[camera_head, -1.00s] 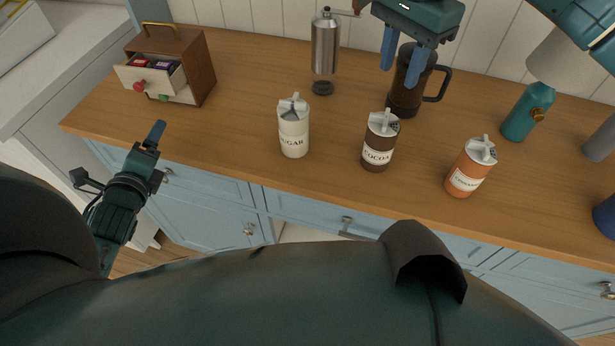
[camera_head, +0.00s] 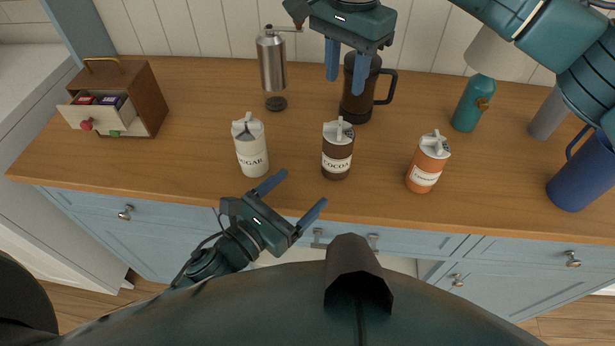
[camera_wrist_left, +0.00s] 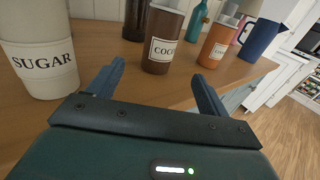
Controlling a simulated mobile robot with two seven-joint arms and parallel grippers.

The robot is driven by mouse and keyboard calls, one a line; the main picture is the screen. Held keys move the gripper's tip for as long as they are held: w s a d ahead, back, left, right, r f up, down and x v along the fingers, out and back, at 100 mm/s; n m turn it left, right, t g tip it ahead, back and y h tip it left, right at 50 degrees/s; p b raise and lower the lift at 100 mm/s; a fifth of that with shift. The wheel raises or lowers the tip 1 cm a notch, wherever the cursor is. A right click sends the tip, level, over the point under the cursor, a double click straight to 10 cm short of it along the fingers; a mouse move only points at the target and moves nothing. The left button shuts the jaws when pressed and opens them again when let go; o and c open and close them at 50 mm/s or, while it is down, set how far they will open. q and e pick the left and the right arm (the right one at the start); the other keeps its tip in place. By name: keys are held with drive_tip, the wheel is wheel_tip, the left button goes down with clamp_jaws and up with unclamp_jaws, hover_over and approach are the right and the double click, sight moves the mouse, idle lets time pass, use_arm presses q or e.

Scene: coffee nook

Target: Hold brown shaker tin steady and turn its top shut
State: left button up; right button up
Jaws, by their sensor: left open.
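The brown shaker tin (camera_head: 337,150), labelled COCOA, stands upright on the wooden counter between a white and an orange tin. Its pale top has a raised tab. It also shows in the left wrist view (camera_wrist_left: 160,45), ahead of and between the open fingers, with its upper part cut off. My left gripper (camera_head: 297,197) is open and empty at the counter's front edge, below and left of the brown tin, apart from it. My right gripper (camera_head: 345,60) hangs above the back of the counter, fingers apart and pointing down, in front of the dark mug.
The white SUGAR tin (camera_head: 251,150) stands close to my left gripper. The orange tin (camera_head: 426,165) stands right of the brown one. A dark mug (camera_head: 358,97), metal grinder (camera_head: 271,62), teal bottle (camera_head: 470,105), blue jug (camera_head: 577,180) and small drawer box (camera_head: 149,98) are around.

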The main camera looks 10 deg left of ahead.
sight(337, 154)
use_arm(q)
drive_tip(key=x, duration=1.2)
drive_tip(key=shift+w+d, duration=0.2)
drive_tip(key=shift+w, duration=0.1)
